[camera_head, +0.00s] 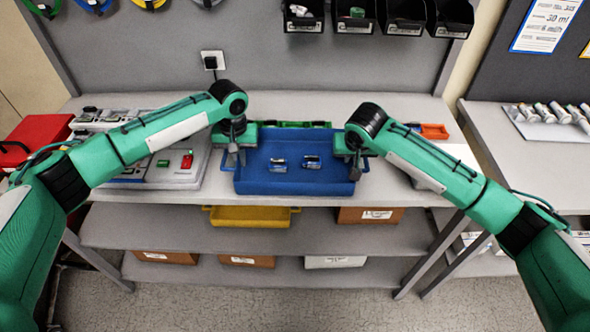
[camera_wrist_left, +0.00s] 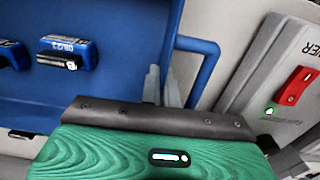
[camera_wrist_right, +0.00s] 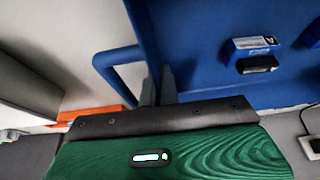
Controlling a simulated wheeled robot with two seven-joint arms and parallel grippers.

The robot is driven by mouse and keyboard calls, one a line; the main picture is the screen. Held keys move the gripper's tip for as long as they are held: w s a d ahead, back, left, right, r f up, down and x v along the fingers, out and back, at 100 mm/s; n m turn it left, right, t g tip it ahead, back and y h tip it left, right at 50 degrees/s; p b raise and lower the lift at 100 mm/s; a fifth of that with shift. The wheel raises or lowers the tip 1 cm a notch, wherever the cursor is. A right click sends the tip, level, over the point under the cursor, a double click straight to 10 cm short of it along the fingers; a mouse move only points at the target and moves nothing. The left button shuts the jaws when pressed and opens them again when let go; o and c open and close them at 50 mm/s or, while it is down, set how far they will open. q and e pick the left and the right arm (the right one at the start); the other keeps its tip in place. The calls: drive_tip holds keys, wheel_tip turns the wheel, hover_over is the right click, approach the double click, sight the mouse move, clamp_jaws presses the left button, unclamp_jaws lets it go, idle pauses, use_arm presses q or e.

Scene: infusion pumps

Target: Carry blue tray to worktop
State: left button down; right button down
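The blue tray (camera_head: 295,185) is at the front middle of the grey worktop (camera_head: 405,188), with a handle loop at each side. I cannot tell whether it rests on the surface or is just above it. Two small blue-and-white labelled items (camera_head: 279,164) (camera_head: 311,162) lie in it. My left gripper (camera_head: 233,158) is at its left side; in the left wrist view the close-set fingers (camera_wrist_left: 163,88) straddle the side wall beside the handle (camera_wrist_left: 208,62). My right gripper (camera_head: 355,160) is at the right side, its fingers (camera_wrist_right: 158,87) straddling that wall beside the handle (camera_wrist_right: 108,70).
A grey device panel with a red switch (camera_head: 187,160) stands left of the tray. A green item (camera_head: 304,124) is behind it and an orange bin (camera_head: 434,131) at the back right. A yellow tray (camera_head: 250,217) is on the shelf below. Black bins (camera_head: 404,17) hang above.

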use_arm(q)
drive_tip(key=c, duration=1.7)
unclamp_jaws()
drive_tip(key=shift+a, duration=0.1)
use_arm(e)
drive_tip(key=c, duration=1.7)
unclamp_jaws()
drive_tip(key=shift+s+r, duration=0.1)
drive_tip(key=shift+r, duration=0.1)
use_arm(q)
wheel_tip(320, 180, up, 12)
drive_tip(key=shift+f, duration=0.1)
use_arm(e)
drive_tip(key=v, duration=1.1)
drive_tip(key=shift+s+r, duration=0.2)
drive_tip(key=shift+r, duration=0.05)
